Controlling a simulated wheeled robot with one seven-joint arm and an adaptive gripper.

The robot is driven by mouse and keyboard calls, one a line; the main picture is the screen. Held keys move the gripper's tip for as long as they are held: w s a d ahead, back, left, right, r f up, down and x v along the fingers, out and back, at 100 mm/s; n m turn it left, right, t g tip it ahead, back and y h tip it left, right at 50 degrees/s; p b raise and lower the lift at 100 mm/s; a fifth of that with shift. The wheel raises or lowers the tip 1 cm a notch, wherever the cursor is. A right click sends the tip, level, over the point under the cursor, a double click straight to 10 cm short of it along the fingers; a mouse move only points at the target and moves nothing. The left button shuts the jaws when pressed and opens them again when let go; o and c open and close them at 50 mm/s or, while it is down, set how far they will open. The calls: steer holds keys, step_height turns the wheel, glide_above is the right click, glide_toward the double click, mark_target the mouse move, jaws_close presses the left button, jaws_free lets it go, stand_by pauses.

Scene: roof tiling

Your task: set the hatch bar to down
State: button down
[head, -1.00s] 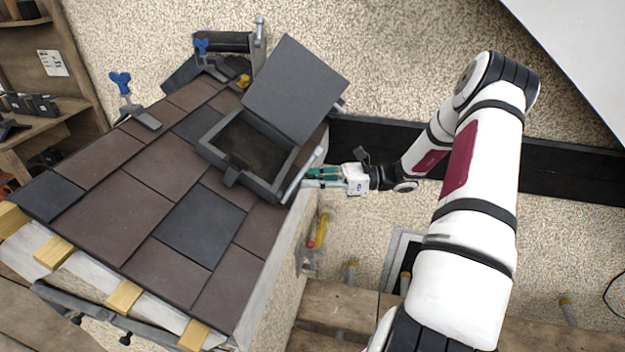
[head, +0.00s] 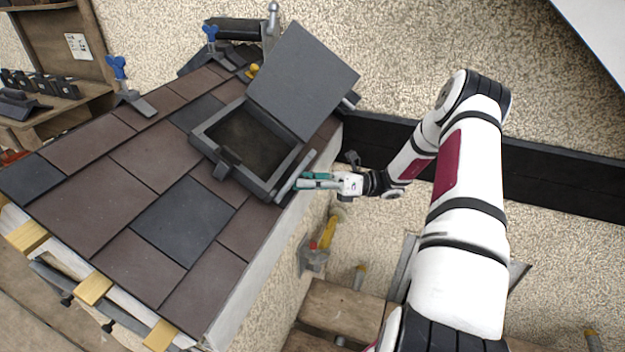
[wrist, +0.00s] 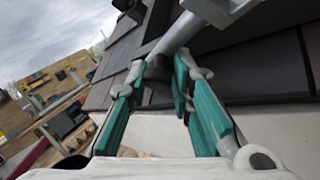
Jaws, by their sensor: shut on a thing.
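The roof hatch (head: 268,184) is a dark grey frame set in the tiles, with its lid (head: 303,82) standing open. The hatch bar (head: 288,187) is a light grey rod slanting along the right side of the frame. In the wrist view the bar (wrist: 180,34) runs diagonally between my fingers. My gripper (head: 301,182) reaches in from the right with its green fingers at the bar. In the wrist view my gripper (wrist: 160,72) is shut on the bar, and the fingertips partly hide it.
Brown and dark tiles (head: 90,205) cover the sloping roof. Blue-handled clamps (head: 117,68) stand along its far left edge. A black beam (head: 540,175) runs along the wall behind my arm. A yellow and red tool (head: 327,233) hangs below the roof's right edge.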

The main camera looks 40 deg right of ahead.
steer(key=shift+w+f+y, duration=0.2)
steer(key=shift+f+y, duration=0.05)
steer(key=shift+y, duration=0.05)
stand_by(0.4)
steer(key=c, duration=1.5)
jaws_free()
steer(key=shift+o, duration=0.2)
steer(key=v, duration=0.8)
steer(key=shift+w+r, duration=0.1)
steer(key=shift+c, duration=0.6)
